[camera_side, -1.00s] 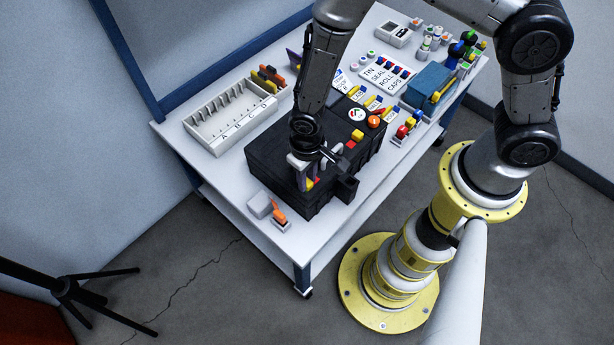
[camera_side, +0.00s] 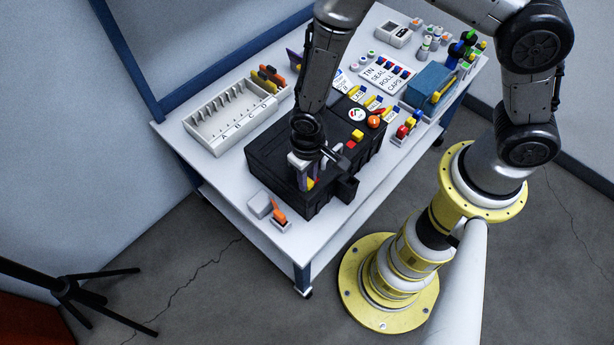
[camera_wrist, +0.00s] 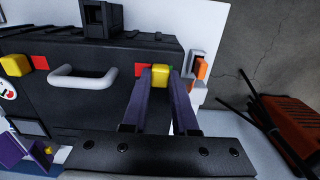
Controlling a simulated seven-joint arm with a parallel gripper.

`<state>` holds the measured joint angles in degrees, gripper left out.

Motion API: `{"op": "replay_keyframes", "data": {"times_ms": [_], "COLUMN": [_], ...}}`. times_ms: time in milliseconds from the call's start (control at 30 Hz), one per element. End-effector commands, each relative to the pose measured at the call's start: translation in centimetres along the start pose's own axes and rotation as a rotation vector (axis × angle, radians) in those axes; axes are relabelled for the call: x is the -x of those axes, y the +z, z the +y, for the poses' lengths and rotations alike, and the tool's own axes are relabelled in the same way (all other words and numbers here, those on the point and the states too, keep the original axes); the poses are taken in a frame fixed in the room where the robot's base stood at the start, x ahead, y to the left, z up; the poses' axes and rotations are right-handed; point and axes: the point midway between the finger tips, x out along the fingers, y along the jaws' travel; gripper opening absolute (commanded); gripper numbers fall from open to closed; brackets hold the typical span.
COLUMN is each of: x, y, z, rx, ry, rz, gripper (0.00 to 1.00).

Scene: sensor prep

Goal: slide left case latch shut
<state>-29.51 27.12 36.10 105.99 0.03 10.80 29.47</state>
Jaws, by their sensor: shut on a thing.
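The black case (camera_side: 275,165) lies on the white table. Its dark face also fills much of the wrist view (camera_wrist: 85,105). A yellow latch block (camera_wrist: 161,70) beside a red patch sits near the case's right end in the wrist view. My gripper (camera_wrist: 160,76) is shut on this block, one purple-grey finger on each side. In the side view my gripper (camera_side: 303,172) is at the case's near end, partly covering the latch. The other yellow latch block (camera_wrist: 15,65), with red beside it, is at the left; it also shows in the side view (camera_side: 357,135).
A light handle (camera_wrist: 82,78) stands out between the two latches. A small holder with an orange item (camera_side: 279,216) stands just beyond the case's near end. A white slotted tray (camera_side: 230,115) lies behind. Bottles and labelled cards crowd the table's far right.

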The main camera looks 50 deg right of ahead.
Motion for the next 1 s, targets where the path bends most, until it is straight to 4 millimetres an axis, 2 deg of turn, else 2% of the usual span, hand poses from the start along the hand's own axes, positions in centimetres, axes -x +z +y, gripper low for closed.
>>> {"op": "replay_keyframes", "data": {"times_ms": [200, 433, 467, 600, 633, 867, 1000], "x": [0.1, 0.0, 0.0, 0.0, 0.0, 0.0, 0.8], "y": [-0.1, 0.0, 0.0, 0.0, 0.0, 0.0, -0.1], "z": [2.4, 2.5, 2.6, 2.5, 2.5, 2.5, 2.4], "rx": [-0.003, -0.002, -0.002, -0.002, -0.002, -0.001, -0.001], "ry": [0.000, 0.001, 0.001, 0.001, 0.001, 0.001, 0.000], "rz": [0.000, -0.001, -0.001, -0.002, -0.001, -0.001, 0.001], "gripper": [0.00, 0.00, 0.28, 0.54, 0.57, 0.57, 0.57]}}
